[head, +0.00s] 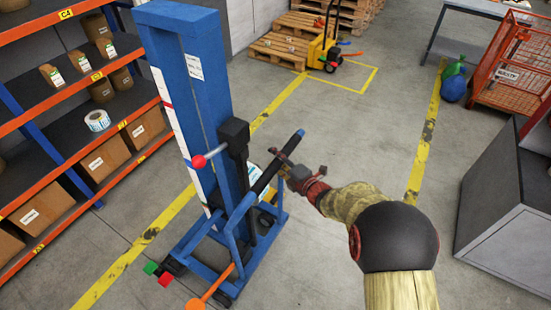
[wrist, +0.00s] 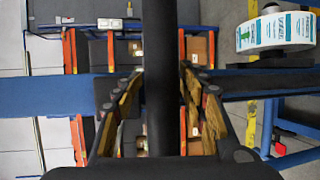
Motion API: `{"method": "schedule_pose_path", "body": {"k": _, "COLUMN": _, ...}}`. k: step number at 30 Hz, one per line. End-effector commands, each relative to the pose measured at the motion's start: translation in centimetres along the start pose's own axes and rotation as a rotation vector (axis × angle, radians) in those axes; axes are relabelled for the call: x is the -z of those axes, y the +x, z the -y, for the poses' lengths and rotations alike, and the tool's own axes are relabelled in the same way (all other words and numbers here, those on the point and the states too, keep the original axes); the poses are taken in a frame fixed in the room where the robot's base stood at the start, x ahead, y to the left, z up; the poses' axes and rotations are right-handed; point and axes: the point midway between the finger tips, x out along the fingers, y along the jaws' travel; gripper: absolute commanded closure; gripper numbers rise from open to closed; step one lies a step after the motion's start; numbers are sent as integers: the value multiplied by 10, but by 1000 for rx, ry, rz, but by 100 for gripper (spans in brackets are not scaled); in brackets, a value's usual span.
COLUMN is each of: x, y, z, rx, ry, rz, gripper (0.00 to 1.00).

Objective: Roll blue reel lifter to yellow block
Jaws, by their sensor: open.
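The blue reel lifter (head: 200,85) stands upright on the floor left of centre in the head view, with its mast, base legs and a push handle. My gripper (head: 281,164) is at the black grip of the handle (head: 266,176). In the wrist view the black grip (wrist: 160,50) runs between the two fingers of my gripper (wrist: 163,82). The fingers are open, one on each side of the bar, not visibly closed on it. A white label reel (wrist: 275,32) shows at the upper right there. I cannot make out a separate yellow block.
Orange shelving (head: 70,100) with cartons stands at the left. A yellow pallet truck (head: 323,50) and wooden pallets (head: 280,50) are at the back. An orange cage (head: 512,65) and a grey cabinet (head: 510,210) stand at the right. Open floor lies between yellow lines.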

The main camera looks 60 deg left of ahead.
Motion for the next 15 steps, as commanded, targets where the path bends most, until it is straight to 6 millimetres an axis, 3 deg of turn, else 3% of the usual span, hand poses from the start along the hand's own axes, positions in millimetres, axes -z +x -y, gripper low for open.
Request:
{"method": "schedule_pose_path", "body": {"k": 5, "x": -1, "y": -13, "z": 0, "rx": 2, "ry": 1, "rz": 2, "gripper": 58}}
{"method": "schedule_pose_path", "body": {"k": 15, "x": -2, "y": -80, "z": -1, "rx": 0, "ry": 0, "rz": 3, "gripper": 58}}
